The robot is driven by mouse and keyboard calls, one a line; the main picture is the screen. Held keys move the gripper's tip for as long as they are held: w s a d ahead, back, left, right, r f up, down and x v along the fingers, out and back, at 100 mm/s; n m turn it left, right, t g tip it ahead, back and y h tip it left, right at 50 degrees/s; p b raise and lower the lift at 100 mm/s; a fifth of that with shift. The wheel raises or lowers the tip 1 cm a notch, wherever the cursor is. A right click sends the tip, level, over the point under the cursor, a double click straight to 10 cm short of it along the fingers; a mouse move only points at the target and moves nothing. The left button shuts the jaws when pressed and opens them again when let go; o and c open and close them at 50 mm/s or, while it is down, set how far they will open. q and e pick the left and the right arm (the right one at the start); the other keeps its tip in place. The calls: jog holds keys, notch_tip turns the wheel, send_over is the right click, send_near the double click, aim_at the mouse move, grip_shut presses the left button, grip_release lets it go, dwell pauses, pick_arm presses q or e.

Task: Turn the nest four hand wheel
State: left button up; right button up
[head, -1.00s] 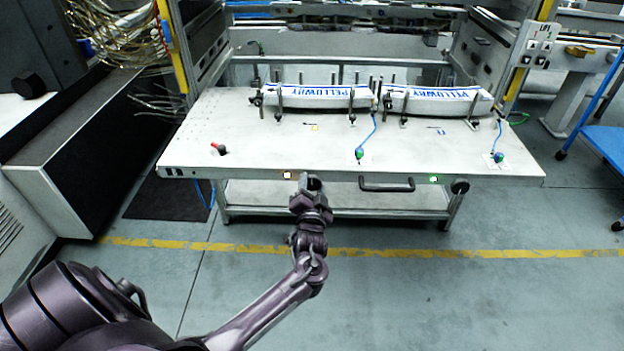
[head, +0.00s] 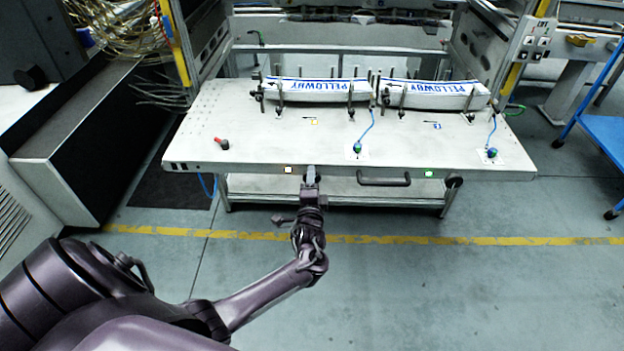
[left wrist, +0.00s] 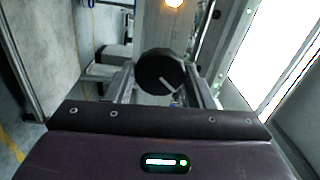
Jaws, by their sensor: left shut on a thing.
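My left gripper (head: 311,174) is at the front edge of the bench, left of the bar handle. In the left wrist view its two fingers (left wrist: 165,90) are shut on a round black hand wheel (left wrist: 160,70), one on each side. The wheel's face has a pale pointer line slanting to the lower right. In the head view the gripper hides this wheel. A second dark round wheel (head: 453,181) is on the front edge at the right. I cannot read which nest number either wheel has. My right gripper is not in view.
The white bench top (head: 260,140) holds two long white pieces with blue lettering, the left piece (head: 318,90) and the right piece (head: 433,95), between upright pins. A bar handle (head: 384,181) and lit lamps, one green (head: 429,173), are on the front edge. The floor in front is clear.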

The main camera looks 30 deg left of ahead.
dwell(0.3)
pick_arm(q)
jog(key=o, duration=1)
jog(key=shift+c, duration=0.2)
jog(key=v, duration=0.7)
jog(key=shift+s+d, duration=0.25)
jog(key=shift+s, duration=0.1)
